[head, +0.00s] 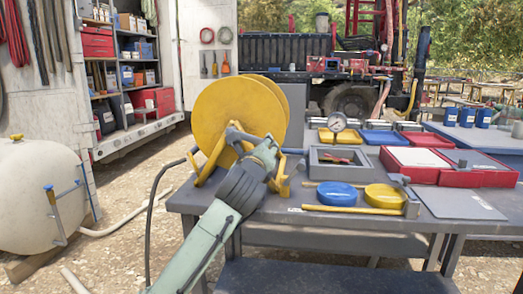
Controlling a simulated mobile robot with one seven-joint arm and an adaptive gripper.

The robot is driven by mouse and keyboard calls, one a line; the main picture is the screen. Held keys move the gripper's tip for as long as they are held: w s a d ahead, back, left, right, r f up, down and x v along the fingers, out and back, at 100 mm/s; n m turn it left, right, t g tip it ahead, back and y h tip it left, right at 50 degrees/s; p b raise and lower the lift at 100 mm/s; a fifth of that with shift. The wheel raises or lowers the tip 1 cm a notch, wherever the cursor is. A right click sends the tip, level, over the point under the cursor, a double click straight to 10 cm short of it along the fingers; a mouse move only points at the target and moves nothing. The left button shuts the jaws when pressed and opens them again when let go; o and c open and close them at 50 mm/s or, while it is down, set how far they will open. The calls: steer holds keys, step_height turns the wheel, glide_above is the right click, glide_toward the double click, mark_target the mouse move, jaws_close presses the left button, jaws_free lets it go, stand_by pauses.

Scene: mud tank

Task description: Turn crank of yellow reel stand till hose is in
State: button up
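The yellow reel stand (252,100) stands at the left end of the grey workbench, its large round disc upright. A dark hose (155,200) leaves its left side, arches over the bench edge and hangs toward the ground. My arm reaches up from the bottom, and my gripper (236,137) is in front of the lower middle of the disc. The crank cannot be made out clearly behind my gripper and wrist. Whether my fingers are closed on it or only near it cannot be told.
Right of the reel, the workbench (270,212) holds a grey tray (318,170), a blue disc (338,194), a yellow disc (384,196) and red boxes (415,162). A white tank (40,195) stands at left. Gravel between tank and bench is mostly open.

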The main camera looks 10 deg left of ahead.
steer(key=s, duration=1.2)
steer(key=shift+a, duration=0.15)
